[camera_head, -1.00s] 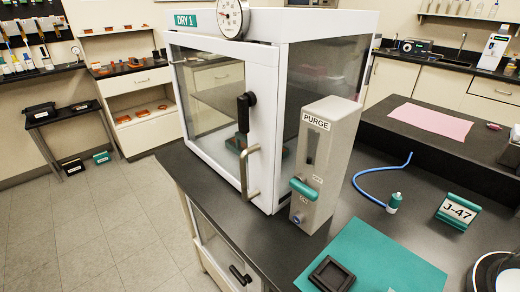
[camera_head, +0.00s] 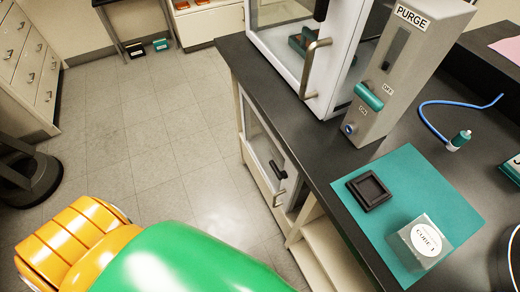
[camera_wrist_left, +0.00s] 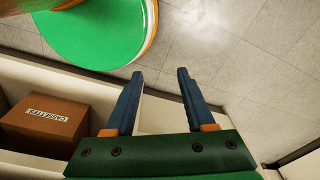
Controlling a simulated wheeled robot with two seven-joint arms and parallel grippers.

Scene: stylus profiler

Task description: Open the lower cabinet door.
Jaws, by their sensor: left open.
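The lower cabinet door (camera_head: 262,145) is a white-framed panel with a dark glass pane, under the black countertop in the head view. It looks shut. A black handle (camera_head: 278,170) sits near its right edge. My left gripper (camera_wrist_left: 157,74) shows in the left wrist view with two blue fingers apart and nothing between them. The door does not show clearly in that view. In the head view only green and orange arm parts show at the bottom left, and the gripper itself is out of sight. My right gripper is in neither view.
Open white shelving (camera_head: 320,240) stands right of the cabinet. A brown box marked CASSETTES (camera_wrist_left: 45,120) sits in a white compartment. The dry cabinet and the PURGE unit (camera_head: 405,75) stand on the countertop.

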